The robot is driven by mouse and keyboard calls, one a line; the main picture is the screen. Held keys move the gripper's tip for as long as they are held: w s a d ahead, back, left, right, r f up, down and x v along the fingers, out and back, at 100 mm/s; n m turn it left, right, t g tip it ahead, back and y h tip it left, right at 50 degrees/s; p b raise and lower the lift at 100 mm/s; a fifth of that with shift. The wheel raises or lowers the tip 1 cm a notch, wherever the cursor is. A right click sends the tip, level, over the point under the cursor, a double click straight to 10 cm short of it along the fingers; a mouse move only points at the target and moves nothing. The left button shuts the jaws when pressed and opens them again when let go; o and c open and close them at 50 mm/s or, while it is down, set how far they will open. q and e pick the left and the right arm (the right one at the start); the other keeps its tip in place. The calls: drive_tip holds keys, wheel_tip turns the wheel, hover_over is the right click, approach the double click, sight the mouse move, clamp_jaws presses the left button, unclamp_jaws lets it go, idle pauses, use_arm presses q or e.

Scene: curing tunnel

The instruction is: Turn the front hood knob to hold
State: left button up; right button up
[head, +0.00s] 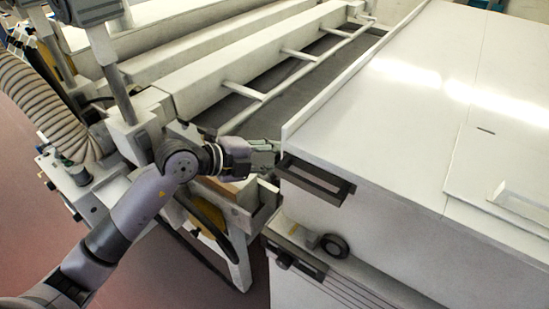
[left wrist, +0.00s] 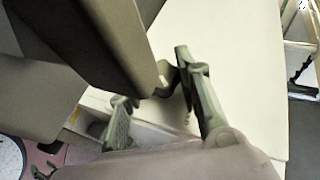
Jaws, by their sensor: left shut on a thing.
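A white hood (head: 400,110) fills the right side of the head view. A dark rectangular frame (head: 318,180) sticks out at its near left corner. A dark round knob (head: 334,246) is on the ledge below that frame, apart from my grippers. My left gripper (head: 266,152) is at the hood's left corner, beside the frame. In the left wrist view my left gripper (left wrist: 155,80) has its fingers either side of a small dark curved part (left wrist: 164,78) and is shut on it. I cannot tell whether this part is the hood knob. My right gripper is not in view.
A white rail (head: 285,80) and a dark belt bed (head: 250,98) run back left of the hood. A ribbed hose (head: 45,105) and a white machine frame (head: 230,225) stand at the left. Open reddish floor (head: 50,220) lies at the lower left.

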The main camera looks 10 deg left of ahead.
use_arm(q)
drive_tip(key=o, duration=1.1)
drive_tip(key=shift+o, duration=0.2)
drive_tip(key=v, duration=1.2)
